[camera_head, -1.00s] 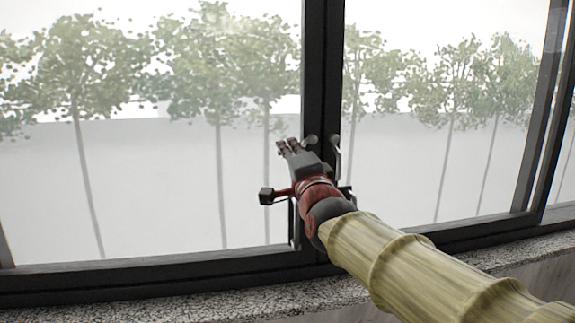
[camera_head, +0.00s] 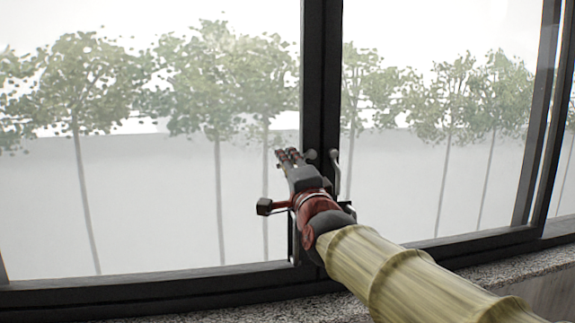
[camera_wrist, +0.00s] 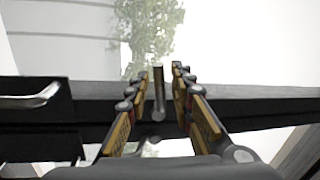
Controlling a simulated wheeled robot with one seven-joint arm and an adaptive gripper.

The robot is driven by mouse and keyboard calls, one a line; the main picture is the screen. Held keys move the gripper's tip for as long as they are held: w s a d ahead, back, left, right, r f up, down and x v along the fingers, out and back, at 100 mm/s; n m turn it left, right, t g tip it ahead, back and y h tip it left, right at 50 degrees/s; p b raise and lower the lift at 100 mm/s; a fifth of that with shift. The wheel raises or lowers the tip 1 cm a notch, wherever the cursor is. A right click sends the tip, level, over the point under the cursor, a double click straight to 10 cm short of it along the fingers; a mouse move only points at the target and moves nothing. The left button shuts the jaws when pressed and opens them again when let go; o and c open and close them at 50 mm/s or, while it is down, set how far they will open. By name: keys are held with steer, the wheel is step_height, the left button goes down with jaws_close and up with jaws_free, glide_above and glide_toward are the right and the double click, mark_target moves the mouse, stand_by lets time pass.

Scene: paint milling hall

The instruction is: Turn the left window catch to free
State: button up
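The left window catch (camera_head: 310,154) shows as a small grey knob-ended lever on the dark upright between the panes, just right of my fingertips. My gripper (camera_head: 289,156) reaches to the upright from the lower right. In the wrist view, a grey lever (camera_wrist: 159,92), which looks like this catch, stands between the two fingers of my gripper (camera_wrist: 155,72). I see no clear contact. My gripper hides the catch's base in the head view.
A second, bent silver handle (camera_head: 336,172) is on the upright, right of the catch. A silver handle (camera_wrist: 30,102) also shows at the left of the wrist view. The dark frame and speckled stone sill (camera_head: 500,272) run below. Glass lies on both sides.

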stand_by(0.3)
steer(key=v, duration=1.2)
